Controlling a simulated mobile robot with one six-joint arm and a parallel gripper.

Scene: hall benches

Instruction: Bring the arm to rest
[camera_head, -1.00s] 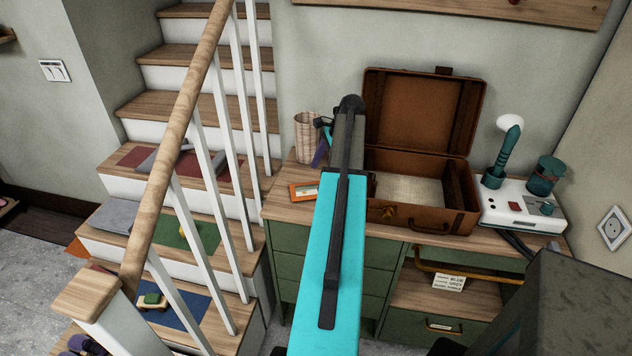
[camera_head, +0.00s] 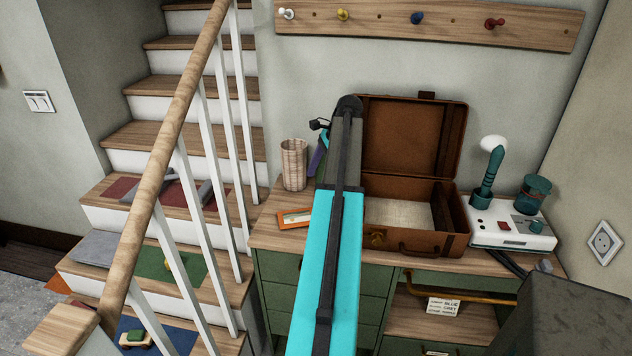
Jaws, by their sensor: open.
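My arm reaches up from the bottom middle of the view, with a turquoise link and a dark upper joint. Only a little of my gripper (camera_head: 316,160) shows, as a purple part just left of the dark joint. A small black part and a bit of turquoise show above it. The rest of the gripper is hidden behind my arm, and I see nothing held. The visible part is right of the woven basket, above the desk.
The desk (camera_head: 268,232) carries a woven basket (camera_head: 294,165), a small orange-framed item (camera_head: 294,218), an open brown suitcase (camera_head: 415,140) and a white device (camera_head: 510,232). A stair railing (camera_head: 165,160) stands left. A peg rail (camera_head: 450,22) is on the wall above.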

